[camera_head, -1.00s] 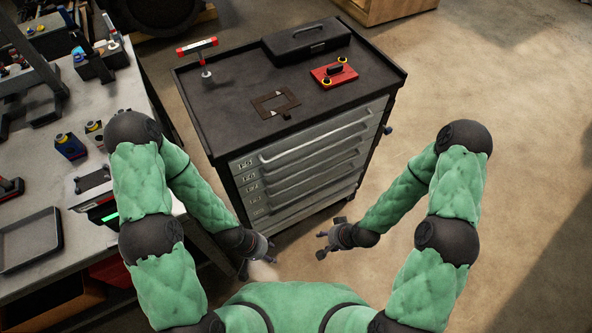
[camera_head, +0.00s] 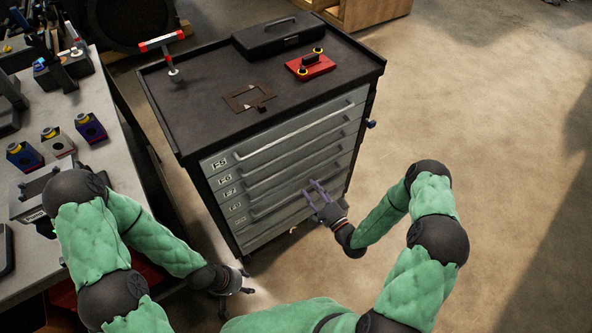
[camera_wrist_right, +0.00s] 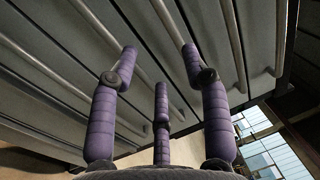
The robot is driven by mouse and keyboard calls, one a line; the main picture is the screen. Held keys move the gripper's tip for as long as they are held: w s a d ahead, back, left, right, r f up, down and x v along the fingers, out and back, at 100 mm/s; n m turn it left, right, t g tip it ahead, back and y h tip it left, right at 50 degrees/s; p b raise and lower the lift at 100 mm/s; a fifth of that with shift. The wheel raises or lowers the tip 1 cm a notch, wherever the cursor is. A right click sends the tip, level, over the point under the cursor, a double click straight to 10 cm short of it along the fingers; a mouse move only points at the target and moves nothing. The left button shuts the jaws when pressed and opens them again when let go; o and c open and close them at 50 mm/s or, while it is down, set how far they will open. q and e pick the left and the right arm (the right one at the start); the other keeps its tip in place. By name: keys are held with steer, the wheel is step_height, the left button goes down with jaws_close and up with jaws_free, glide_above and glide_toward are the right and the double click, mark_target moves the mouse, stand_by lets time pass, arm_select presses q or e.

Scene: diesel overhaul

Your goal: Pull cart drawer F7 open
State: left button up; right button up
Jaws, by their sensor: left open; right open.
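The grey drawer cart (camera_head: 160,95) stands in the middle of the head view. Drawer F7 (camera_head: 229,192) is the third front from the top and looks shut, with a long bar handle. My right gripper (camera_head: 312,187) is open and empty, its purple fingers pointing at the middle and lower drawer fronts. In the right wrist view its spread fingers (camera_wrist_right: 160,60) face several bar handles, with no handle visibly gripped; I cannot tell which handle is F7's. My left gripper (camera_head: 236,290) is open and empty, low beside the cart's front left corner.
On the cart top lie a black toolbox (camera_head: 280,38), a red block (camera_head: 309,66), a brown plate (camera_head: 248,96) and a red-and-white tool (camera_head: 163,42). A workbench (camera_head: 110,155) with parts stands close on the left. The floor (camera_head: 475,110) at right is clear.

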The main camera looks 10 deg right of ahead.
mark_target(298, 165)
steer(key=x, duration=0.3)
steer(key=b+x, duration=0.1)
steer(key=x, duration=0.3)
steer(key=r+b+x, duration=0.1)
steer(key=x, duration=0.2)
steer(key=shift+w, duration=0.2)
steer(key=shift+d, duration=0.1)
jaws_close()
